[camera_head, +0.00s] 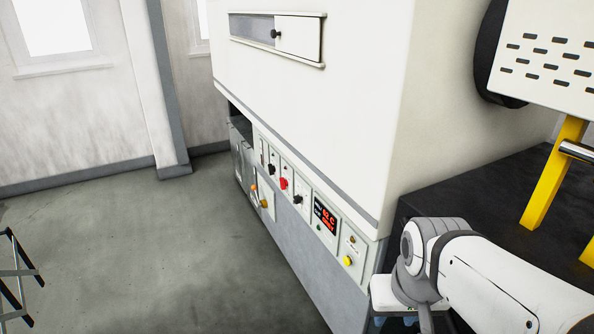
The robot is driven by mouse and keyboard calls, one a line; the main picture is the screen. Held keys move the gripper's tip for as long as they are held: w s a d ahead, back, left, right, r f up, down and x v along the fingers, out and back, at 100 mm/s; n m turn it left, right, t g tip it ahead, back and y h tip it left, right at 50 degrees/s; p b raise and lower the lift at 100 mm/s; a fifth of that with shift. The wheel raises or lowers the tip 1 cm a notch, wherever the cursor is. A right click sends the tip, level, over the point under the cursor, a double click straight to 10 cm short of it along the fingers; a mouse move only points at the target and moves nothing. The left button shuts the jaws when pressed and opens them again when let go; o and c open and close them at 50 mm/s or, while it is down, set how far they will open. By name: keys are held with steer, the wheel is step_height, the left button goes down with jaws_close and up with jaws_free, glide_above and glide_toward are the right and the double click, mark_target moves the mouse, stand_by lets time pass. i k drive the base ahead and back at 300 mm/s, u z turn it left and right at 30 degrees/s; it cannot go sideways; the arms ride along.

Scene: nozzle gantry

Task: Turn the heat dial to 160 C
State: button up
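The control panel (310,208) runs along the lower front of a large white machine. It carries a black knob (271,168), a red knob (284,183) and another black knob (298,199) in a row. I cannot tell which is the heat dial, and their scale marks are too small to read. A dark display (325,217) with red characters is right of them; it seems to show a two-digit value in C, not clearly legible. My arm reaches in from the lower right, right of the panel. My gripper's fingers are not visible.
A yellow button (348,261) sits at the panel's right end, and an orange knob (265,203) lower left. The white housing (320,110) overhangs the panel. A black-legged stand (18,275) is at far left. The grey floor (170,250) between is clear.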

mark_target(297, 199)
steer(key=u, duration=0.5)
steer(key=i, duration=1.2)
steer(key=u, duration=1)
steer(key=k, duration=0.5)
steer(key=u, duration=0.1)
steer(key=i, duration=0.6)
steer(key=z, duration=0.05)
